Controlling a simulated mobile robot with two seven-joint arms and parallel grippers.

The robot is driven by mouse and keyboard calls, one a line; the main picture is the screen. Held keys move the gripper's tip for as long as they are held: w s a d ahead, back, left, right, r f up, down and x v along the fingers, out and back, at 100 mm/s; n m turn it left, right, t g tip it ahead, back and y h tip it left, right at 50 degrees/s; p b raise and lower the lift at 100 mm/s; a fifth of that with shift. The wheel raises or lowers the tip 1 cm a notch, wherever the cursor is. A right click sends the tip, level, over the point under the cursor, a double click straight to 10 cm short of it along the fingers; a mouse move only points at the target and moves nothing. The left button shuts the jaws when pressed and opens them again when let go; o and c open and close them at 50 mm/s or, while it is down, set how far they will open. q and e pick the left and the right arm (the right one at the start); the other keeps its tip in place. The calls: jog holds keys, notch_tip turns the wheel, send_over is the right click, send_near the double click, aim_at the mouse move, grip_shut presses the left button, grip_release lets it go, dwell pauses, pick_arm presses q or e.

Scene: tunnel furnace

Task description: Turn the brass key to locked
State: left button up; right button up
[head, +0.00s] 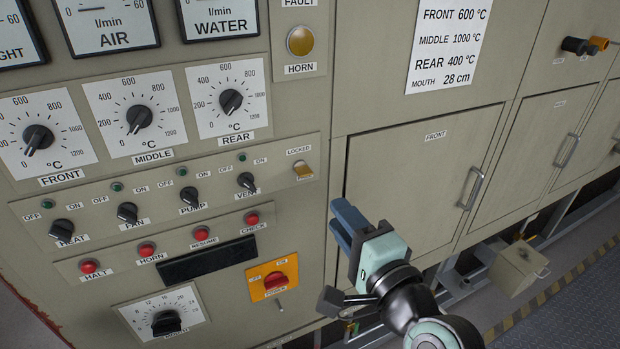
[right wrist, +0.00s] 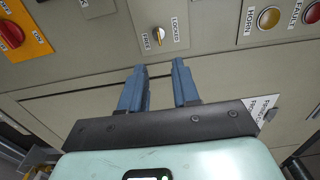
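The small brass key (head: 302,169) sits on the control panel, at the right end of the switch row, with a LOCKED label (head: 298,150) above it. In the right wrist view the key (right wrist: 159,37) stands between a FREE label (right wrist: 146,42) on the left and a LOCKED label on the right. Which setting it points to I cannot tell for sure. My right gripper (head: 345,218) is below and right of the key in the head view, apart from it. Its two blue fingers (right wrist: 158,78) are open with nothing between them. My left gripper is not in view.
Black switch knobs (head: 190,196), red buttons (head: 201,233) and a red rotary switch (head: 276,283) on an orange plate are left of my right gripper. A FRONT door (head: 420,175) with a handle (head: 470,188) is to the right. Nothing stands between fingers and key.

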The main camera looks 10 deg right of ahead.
aim_at(307, 175)
jog(key=p+x, duration=0.3)
jog(key=x, duration=0.9)
jog(key=shift+w+f, duration=0.1)
jog(key=shift+w, duration=0.15)
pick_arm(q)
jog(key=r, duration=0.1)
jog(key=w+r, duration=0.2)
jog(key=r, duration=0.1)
pick_arm(e)
jog(key=shift+c, duration=0.3)
grip_shut()
